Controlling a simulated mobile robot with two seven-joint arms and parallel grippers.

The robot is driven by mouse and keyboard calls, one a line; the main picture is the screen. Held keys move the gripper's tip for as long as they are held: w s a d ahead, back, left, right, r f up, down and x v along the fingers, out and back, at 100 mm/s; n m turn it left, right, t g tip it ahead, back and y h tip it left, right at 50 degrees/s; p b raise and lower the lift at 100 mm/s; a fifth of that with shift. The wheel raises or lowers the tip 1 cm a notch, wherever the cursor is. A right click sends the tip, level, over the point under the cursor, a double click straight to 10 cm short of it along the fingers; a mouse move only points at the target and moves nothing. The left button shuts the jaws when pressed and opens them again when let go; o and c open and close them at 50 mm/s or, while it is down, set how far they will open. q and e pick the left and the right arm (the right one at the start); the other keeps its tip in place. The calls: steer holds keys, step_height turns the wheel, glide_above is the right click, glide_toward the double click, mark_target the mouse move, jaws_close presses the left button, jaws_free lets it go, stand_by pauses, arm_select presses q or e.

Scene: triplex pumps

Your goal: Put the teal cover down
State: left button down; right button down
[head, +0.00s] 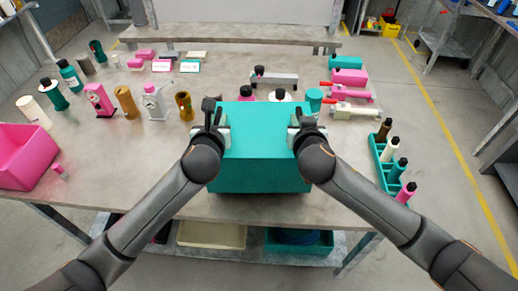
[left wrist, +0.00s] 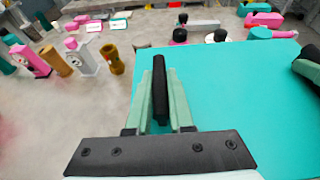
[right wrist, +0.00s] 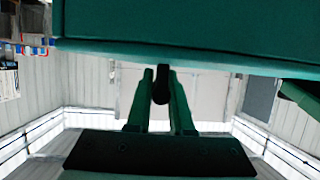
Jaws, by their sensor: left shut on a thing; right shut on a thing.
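The teal cover (head: 262,150) is a large box shape in the middle of the head view, at the table's front edge. My left gripper (head: 212,128) is at its left side and my right gripper (head: 303,128) at its right side. In the left wrist view, my left gripper (left wrist: 160,95) is shut on a black handle (left wrist: 160,85) beside the cover's flat top (left wrist: 225,105). In the right wrist view, my right gripper (right wrist: 162,95) is shut on another black handle (right wrist: 161,85) by the cover's side (right wrist: 200,30). Whether the cover's underside touches the table is hidden.
Pump parts stand just behind the cover, including a teal cylinder (head: 314,98). A teal rack (head: 385,165) with several bottles is at right. A pink bin (head: 25,155) is at left. The grey table (head: 130,165) is clear left of the cover.

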mark_target(216, 123)
arm_select(q)
steer(key=shift+r, duration=0.1)
arm_select(e)
steer(key=shift+r, duration=0.1)
stand_by(0.4)
